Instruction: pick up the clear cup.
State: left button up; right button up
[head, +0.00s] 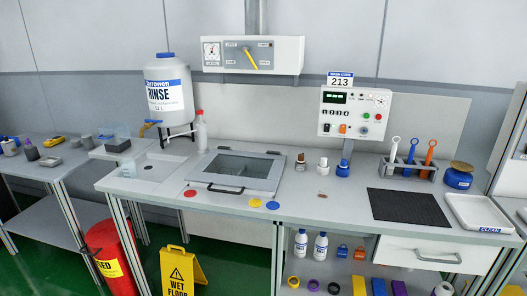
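A small pale, see-through shape (128,168) stands at the left end of the bench, beside the sink. It may be the clear cup, but it is too small to tell. Neither of my grippers is in view.
A white rinse tank (168,92) with a tap stands over the sink (152,168). A black mat (408,207), a tool rack (408,169) and a white tray (476,212) are further right. A yellow wet-floor sign (183,270) stands in front.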

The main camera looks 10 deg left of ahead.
aim_at(127, 166)
jog(key=u, duration=1.35)
jog(key=i+j+z, duration=0.1)
jog(key=z, duration=0.35)
jog(key=i+j+z, duration=0.2)
jog(key=z, duration=0.2)
jog(key=i+j+z, duration=0.1)
jog(key=j+z, duration=0.15)
jog(key=z, duration=0.2)
jog(key=i+j+z, duration=0.15)
jog(key=j, duration=0.2)
jog(key=j+z, duration=0.15)
jog(key=j, duration=0.2)
jog(key=i+j+z, duration=0.15)
jog(key=j, duration=0.75)
jog(key=i+j, duration=0.1)
jog(key=j, duration=0.45)
jog(key=z, duration=0.05)
